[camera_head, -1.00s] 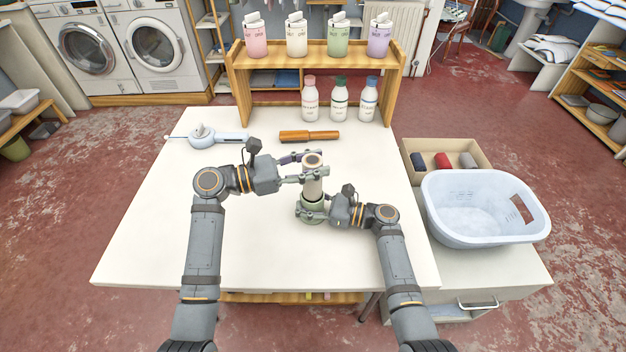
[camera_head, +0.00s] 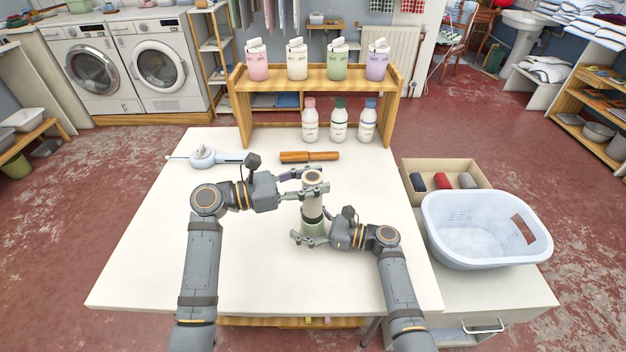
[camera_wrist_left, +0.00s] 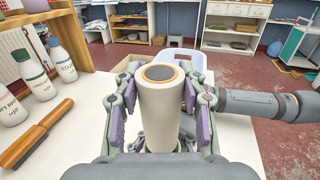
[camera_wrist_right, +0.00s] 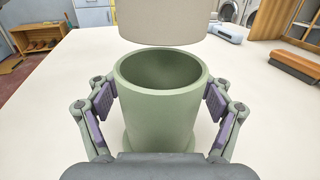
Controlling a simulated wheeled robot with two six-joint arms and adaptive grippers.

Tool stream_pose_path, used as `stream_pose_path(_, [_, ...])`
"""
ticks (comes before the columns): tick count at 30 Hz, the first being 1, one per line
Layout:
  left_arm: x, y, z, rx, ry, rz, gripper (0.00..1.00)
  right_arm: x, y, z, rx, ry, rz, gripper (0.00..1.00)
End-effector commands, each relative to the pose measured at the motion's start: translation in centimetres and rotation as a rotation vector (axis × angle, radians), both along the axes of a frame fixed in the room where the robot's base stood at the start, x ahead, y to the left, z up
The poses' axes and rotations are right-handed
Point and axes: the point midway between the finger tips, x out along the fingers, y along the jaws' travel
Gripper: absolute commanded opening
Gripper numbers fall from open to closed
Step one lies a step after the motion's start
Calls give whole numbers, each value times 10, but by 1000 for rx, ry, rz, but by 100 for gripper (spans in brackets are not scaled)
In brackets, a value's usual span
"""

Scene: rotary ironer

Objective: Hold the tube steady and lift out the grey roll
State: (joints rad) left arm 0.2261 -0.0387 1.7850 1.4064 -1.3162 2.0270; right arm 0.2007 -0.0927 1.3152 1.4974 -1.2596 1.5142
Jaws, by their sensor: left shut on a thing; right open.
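The green tube (camera_wrist_right: 160,105) stands upright on the table, its mouth open and its visible inside empty. It also shows in the head view (camera_head: 313,228). The pale grey-beige roll (camera_wrist_left: 160,110), with a dark core end, is upright in my left gripper (camera_head: 312,188), which is shut on it. In the right wrist view the roll's lower end (camera_wrist_right: 160,22) appears above the tube's mouth, with the rim uncovered. My right gripper (camera_wrist_right: 160,103) is open, one finger on each side of the tube, with narrow gaps to its wall.
An orange-brown handled tool (camera_head: 309,156) and a pale blue device (camera_head: 205,157) lie behind on the table. Bottles stand under the wooden shelf (camera_head: 315,77). The front table is clear.

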Motion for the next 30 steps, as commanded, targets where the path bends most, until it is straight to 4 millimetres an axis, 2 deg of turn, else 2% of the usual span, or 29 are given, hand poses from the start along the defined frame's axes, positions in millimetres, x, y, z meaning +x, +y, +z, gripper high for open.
stream_pose_path(5, [0,0,0,0,0,0,9,-6,-21,-2,-5,0,-2,77])
stream_pose_path(12, [0,0,0,0,0,0,9,-23,-78,-2,-7,1,-1,77])
stream_pose_path(18, [0,0,0,0,0,0,9,-32,-108,-1,-3,0,0,77])
stream_pose_path(22, [0,0,0,0,0,0,9,-34,-115,-1,-1,0,0,77])
stream_pose_path(30, [0,0,1,0,0,0,9,-34,-115,0,0,0,0,77])
